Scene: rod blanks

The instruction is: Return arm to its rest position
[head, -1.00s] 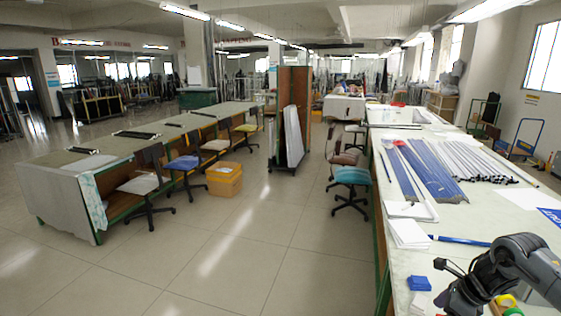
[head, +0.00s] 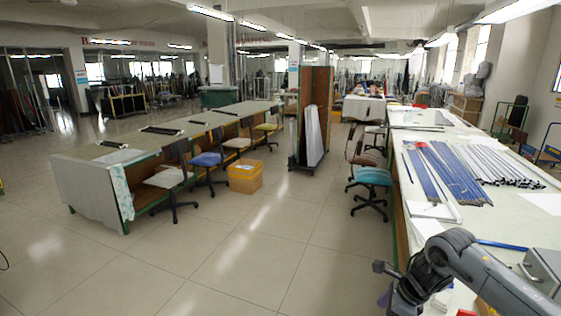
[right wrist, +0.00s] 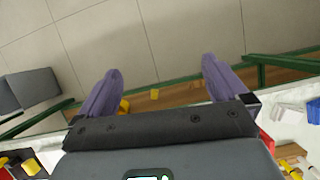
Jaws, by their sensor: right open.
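My right arm (head: 455,262) comes in from the lower right of the head view, bent over the near end of the right-hand worktable (head: 535,233). Its wrist reaches to the table's left edge; most of its gripper is cut off at the bottom. In the right wrist view my right gripper (right wrist: 160,66) has its two purple fingers wide apart with nothing between them. The table's green edge and the tiled floor lie beyond the fingers. Blue rods (head: 450,172) and dark and pale rods (head: 500,165) lie farther back on the worktable. My left gripper is not in view.
A teal chair (head: 371,178) stands left of the worktable. An orange box (head: 245,176) and a long table (head: 85,170) with several chairs are across the aisle. The tiled floor between is clear.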

